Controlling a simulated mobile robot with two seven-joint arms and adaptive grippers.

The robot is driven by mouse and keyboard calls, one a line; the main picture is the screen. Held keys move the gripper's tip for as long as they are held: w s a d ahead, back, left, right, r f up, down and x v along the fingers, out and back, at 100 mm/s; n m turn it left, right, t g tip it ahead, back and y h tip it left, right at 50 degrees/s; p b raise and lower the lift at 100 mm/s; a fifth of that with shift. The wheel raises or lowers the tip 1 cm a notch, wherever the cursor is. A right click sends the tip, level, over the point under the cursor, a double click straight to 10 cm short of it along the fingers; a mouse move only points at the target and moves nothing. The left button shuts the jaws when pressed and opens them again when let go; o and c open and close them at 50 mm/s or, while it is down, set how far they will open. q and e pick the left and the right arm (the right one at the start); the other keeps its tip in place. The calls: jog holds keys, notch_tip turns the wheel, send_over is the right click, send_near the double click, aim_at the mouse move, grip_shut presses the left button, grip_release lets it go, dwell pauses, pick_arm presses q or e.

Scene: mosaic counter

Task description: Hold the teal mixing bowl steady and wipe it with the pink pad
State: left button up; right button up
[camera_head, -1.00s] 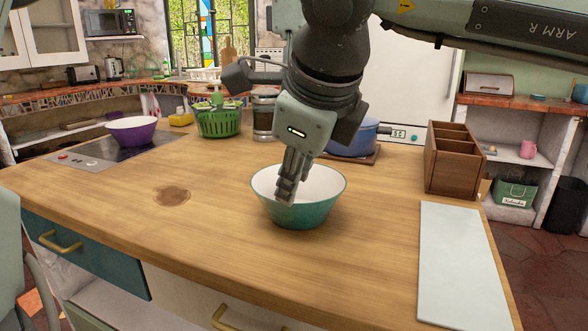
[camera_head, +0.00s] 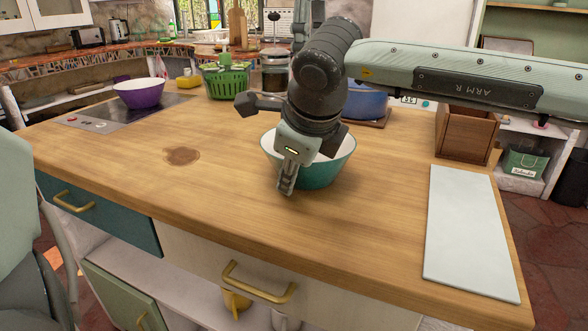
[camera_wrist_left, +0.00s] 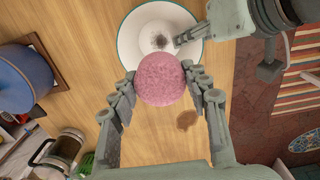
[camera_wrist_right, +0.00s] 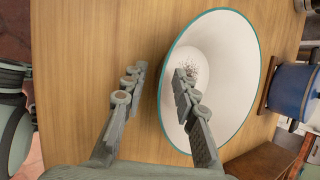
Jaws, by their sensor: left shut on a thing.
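The teal mixing bowl (camera_head: 325,173) stands upright on the wooden counter, white inside. A dark smudge (camera_wrist_left: 160,42) shows on its inner bottom. My right gripper (camera_head: 286,192) is at the bowl's near-left side. In the right wrist view its fingers (camera_wrist_right: 155,88) are apart, one over the bowl's inside and one outside the rim, with nothing gripped between them. My left gripper (camera_wrist_left: 160,100) is shut on the round pink pad (camera_wrist_left: 160,80). The left wrist view shows the pad in front of the bowl's edge; its height above the counter is unclear. The pad is not visible in the head view.
A blue pot (camera_head: 366,102) stands behind the bowl and a wooden organiser box (camera_head: 464,135) to the right. A pale board (camera_head: 470,230) lies at the right edge. A purple bowl (camera_head: 139,97) and green basket (camera_head: 226,82) are at the back left. The counter's left front is clear.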

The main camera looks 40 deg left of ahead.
grip_shut()
pick_arm(q)
jog(key=shift+f, duration=0.1)
notch_tip(320, 180, down, 7)
jog(key=shift+d+f, duration=0.2)
dwell(0.5)
jog(key=shift+w+g, duration=0.1)
jog(key=shift+g, duration=0.2)
dwell(0.3)
